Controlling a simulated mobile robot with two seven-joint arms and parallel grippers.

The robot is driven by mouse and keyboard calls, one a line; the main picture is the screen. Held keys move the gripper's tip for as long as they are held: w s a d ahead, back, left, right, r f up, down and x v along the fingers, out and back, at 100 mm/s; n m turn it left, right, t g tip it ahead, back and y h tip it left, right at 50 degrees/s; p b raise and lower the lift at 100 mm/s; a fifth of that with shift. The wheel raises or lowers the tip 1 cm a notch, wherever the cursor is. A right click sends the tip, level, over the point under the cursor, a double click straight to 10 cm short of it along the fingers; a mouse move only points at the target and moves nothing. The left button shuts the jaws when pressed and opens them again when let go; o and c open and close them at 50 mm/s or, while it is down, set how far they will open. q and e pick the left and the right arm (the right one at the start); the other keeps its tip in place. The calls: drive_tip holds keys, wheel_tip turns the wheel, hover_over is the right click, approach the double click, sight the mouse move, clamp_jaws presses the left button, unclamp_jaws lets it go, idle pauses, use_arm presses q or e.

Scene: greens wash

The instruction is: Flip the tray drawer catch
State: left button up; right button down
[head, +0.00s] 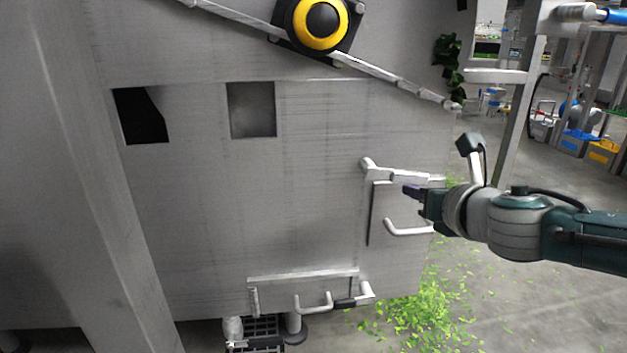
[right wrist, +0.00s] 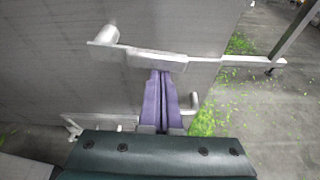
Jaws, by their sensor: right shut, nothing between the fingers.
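The tray drawer (head: 300,276) is a low panel at the bottom of the grey machine wall, with a light bent handle (head: 315,305). A short lever with a dark grip (head: 345,302) sits at its right end; I cannot tell for sure that this is the catch. Higher up, a light lever bar (head: 398,175) lies nearly level across the top of a small hatch. My right gripper (head: 408,190) is shut and empty, with its purple fingertips (right wrist: 161,73) at the lower edge of this bar (right wrist: 157,60). I cannot tell whether they touch. My left gripper is out of view.
The hatch has its own bent handle (head: 405,230) just below my right gripper. A yellow and black round knob (head: 320,22) is above. Green leaf scraps (head: 425,310) litter the floor.

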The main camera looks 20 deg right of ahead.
wheel_tip(320, 180, up, 7)
drive_tip(key=a+n+h+p, duration=0.1)
drive_tip(key=n+h+p, duration=0.3)
drive_tip(key=n+p, duration=0.4)
drive_tip(key=shift+w+a+r+p, duration=0.15)
drive_tip(key=shift+w+r+p, duration=0.05)
drive_tip(key=shift+p, duration=0.35)
idle(0.3)
